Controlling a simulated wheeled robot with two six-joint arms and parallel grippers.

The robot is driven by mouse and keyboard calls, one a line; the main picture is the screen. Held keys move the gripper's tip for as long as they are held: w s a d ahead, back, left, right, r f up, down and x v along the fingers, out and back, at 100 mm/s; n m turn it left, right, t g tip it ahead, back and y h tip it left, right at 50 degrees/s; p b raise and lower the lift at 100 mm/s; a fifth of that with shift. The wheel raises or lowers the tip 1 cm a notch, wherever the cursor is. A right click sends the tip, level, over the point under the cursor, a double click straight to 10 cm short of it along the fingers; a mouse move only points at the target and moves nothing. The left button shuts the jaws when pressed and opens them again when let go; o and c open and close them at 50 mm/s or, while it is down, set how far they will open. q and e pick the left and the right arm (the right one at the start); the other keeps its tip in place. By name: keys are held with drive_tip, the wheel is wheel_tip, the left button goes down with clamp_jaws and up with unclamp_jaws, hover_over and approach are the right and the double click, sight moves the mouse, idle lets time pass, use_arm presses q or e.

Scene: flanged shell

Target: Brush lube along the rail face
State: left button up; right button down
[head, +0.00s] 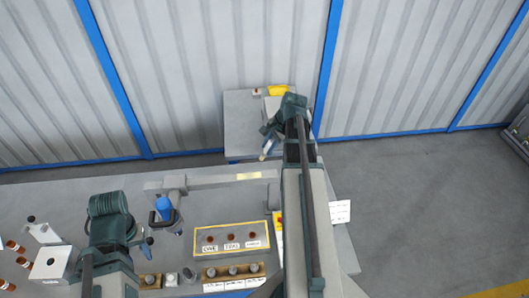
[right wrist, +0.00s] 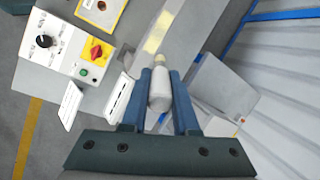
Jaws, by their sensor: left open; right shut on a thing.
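A long grey rail (head: 215,182) with a yellow patch (head: 248,176) on its face runs across the back of the bench. It also shows in the right wrist view (right wrist: 180,32). My right gripper (head: 268,143) is past the bench's back edge, near the rail's right end. It is shut on a pale cylindrical tool (right wrist: 159,92) with a beige tip, which looks like the brush. The tip points toward the rail; whether it touches cannot be told. My left gripper (head: 148,236) is open and empty over the bench, beside a blue cylinder (head: 164,208) with a dark handle.
A small grey side table (head: 236,115) stands behind the bench. A yellow-framed labelled board (head: 232,238) lies mid-bench, with a row of knobs in front. A white control box (right wrist: 75,48) with a red knob is near the right end. Brown-capped items (head: 15,246) lie at far left.

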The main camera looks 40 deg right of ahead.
idle(0.3)
drive_tip(key=w+a+r+p, duration=0.3)
drive_tip(key=w+a, duration=0.2)
drive_tip(key=a, duration=0.3)
drive_tip(key=b+x, duration=0.5)
drive_tip(key=shift+s+f, duration=0.1)
drive_tip(key=shift+s, duration=0.3)
drive_tip(key=shift+d, duration=0.15)
